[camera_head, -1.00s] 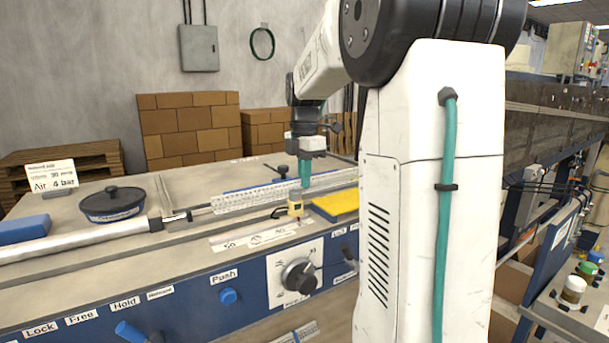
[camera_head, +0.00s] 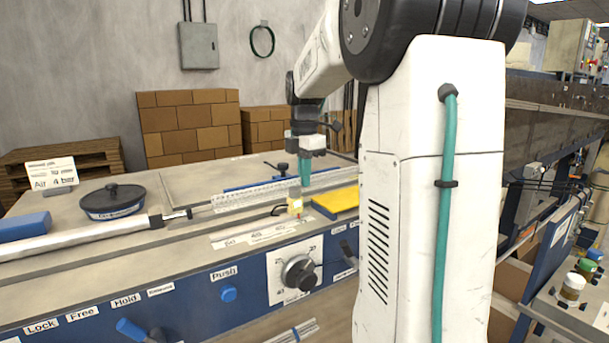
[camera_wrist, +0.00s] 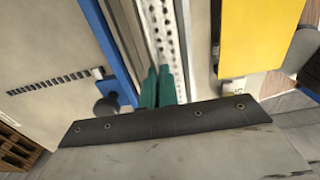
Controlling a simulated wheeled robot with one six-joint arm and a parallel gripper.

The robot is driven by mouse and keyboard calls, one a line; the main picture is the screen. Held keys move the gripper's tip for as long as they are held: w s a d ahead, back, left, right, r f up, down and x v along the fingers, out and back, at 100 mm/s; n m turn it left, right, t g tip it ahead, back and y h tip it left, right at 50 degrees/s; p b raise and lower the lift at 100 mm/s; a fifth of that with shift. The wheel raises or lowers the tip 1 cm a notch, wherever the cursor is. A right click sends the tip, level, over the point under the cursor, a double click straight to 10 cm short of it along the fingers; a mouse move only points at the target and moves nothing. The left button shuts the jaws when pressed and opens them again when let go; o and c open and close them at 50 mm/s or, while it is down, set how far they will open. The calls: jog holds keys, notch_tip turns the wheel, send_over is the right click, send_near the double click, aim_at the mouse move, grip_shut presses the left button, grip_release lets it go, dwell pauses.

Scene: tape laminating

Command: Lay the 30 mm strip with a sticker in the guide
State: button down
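My gripper (camera_head: 305,172) points down above the bench, its teal fingers near the perforated rail (camera_head: 240,200), which looks like the guide. In the wrist view the teal fingers (camera_wrist: 157,86) are close together over the rail (camera_wrist: 166,30). I cannot tell whether something thin is between them. A small pale yellow piece (camera_head: 296,203) stands just below and in front of the fingers in the head view; I cannot tell whether they touch. I cannot make out the 30 mm strip.
A yellow block (camera_head: 335,203) lies right of the gripper and also shows in the wrist view (camera_wrist: 270,35). A dark-lidded round pan (camera_head: 112,202) and a blue block (camera_head: 25,226) are at the left. A rotary knob (camera_head: 299,272) is on the blue front panel.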

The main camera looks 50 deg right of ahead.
jog(key=shift+s+f, duration=0.1)
jog(key=shift+f, duration=0.3)
jog(key=c, duration=1.6)
grip_release()
jog(key=shift+a, duration=0.1)
jog(key=shift+w+r, duration=0.25)
jog(key=shift+r, duration=0.5)
jog(key=shift+s+r, duration=0.15)
jog(key=shift+r, duration=2.25)
